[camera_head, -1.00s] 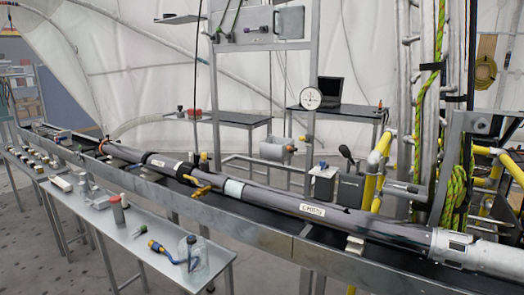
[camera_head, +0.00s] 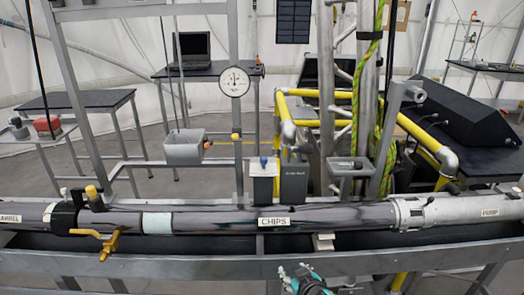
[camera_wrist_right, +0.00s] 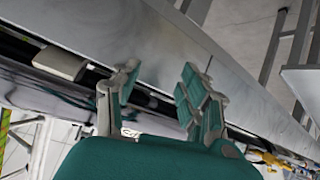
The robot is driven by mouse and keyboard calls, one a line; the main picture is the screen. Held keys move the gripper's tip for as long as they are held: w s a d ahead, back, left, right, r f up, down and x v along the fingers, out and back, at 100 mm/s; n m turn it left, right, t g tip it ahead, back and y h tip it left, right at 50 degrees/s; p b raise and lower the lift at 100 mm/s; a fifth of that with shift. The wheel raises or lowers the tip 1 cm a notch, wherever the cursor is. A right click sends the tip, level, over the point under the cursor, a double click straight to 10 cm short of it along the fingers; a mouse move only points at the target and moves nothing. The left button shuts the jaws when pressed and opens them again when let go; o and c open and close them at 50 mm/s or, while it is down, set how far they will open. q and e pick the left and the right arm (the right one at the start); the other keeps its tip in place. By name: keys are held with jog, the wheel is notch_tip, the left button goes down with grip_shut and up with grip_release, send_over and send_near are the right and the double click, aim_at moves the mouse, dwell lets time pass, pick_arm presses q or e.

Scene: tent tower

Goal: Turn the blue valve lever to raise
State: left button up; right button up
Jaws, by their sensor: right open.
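A small blue part (camera_head: 263,162) stands up on top of a white-topped box (camera_head: 263,185) behind the long pipe. It is too small to tell whether it is the blue valve lever. My right gripper (camera_head: 295,269) shows at the bottom of the head view, in front of the rail and below the pipe, well apart from the blue part. In the right wrist view my right gripper (camera_wrist_right: 160,84) has its two teal fingers apart with nothing between them. No blue lever can be made out there. My left gripper is not in view.
The long pipe (camera_head: 355,215), labelled CHIPS, runs across above a metal rail (camera_head: 180,265). A yellow valve handle (camera_head: 108,243) hangs from it at left. A round gauge (camera_head: 235,82), a grey box (camera_head: 184,148) and yellow pipes (camera_head: 415,130) stand behind.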

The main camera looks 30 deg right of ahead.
jog(key=w+d+r+t, duration=0.1)
jog(key=w+r+t, duration=0.1)
jog(key=r, duration=0.4)
jog(key=w+d+r+t, duration=0.2)
jog(key=r, duration=0.5)
jog(key=t+y+p, duration=0.1)
jog(key=t, duration=0.2)
send_near(265, 161)
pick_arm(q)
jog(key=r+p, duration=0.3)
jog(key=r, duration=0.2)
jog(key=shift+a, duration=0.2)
pick_arm(e)
jog(key=w, duration=0.3)
jog(key=w+d, duration=0.1)
jog(key=w, duration=0.3)
jog(key=w+d, duration=0.1)
jog(key=w, duration=0.3)
jog(key=shift+f, duration=0.1)
grip_shut()
